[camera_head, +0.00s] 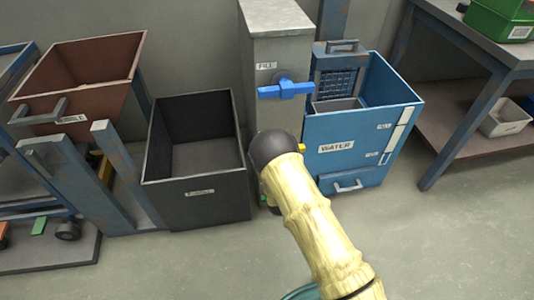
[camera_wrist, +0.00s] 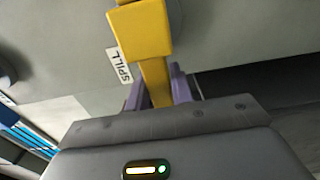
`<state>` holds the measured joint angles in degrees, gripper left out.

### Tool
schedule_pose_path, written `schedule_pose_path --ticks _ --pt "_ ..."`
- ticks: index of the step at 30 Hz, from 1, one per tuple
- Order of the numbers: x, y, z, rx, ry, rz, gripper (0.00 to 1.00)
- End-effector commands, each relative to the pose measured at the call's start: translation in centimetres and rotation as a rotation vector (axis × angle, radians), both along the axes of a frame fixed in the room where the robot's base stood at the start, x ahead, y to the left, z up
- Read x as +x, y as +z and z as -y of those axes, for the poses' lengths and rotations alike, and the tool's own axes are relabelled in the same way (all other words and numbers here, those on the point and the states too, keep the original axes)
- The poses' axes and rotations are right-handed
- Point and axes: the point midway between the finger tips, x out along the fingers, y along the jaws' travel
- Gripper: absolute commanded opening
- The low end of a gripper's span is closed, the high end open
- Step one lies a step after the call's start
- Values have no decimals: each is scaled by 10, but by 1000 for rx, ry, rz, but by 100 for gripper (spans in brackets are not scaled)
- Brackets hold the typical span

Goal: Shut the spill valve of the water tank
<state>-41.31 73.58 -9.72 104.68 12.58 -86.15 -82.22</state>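The blue water tank (camera_head: 350,150), labelled WATER, stands on the floor right of a grey column (camera_head: 280,40). In the wrist view a yellow valve handle (camera_wrist: 143,35) is close up, beside a label reading SPILL (camera_wrist: 119,65) on a grey surface. My gripper's purple fingers (camera_wrist: 157,92) lie close on both sides of the handle's narrow part and appear shut on it. In the head view my own arm hides the gripper and most of the valve. A small yellow piece (camera_head: 302,148) shows beside my wrist.
A blue fill valve handle (camera_head: 286,89) sticks out from the column above my wrist. A dark open bin (camera_head: 195,208) stands to the left, with a brown bin (camera_head: 100,90) further left. A workbench (camera_head: 470,60) stands at right. The floor in front is clear.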

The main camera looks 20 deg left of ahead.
Motion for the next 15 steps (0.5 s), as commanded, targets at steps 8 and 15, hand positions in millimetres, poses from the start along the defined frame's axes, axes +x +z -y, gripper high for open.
schedule_pose_path --ticks 8,15 --pt "-1 -1 0 -2 0 -2 44" --pt "-6 -1 3 -3 -1 -3 44"
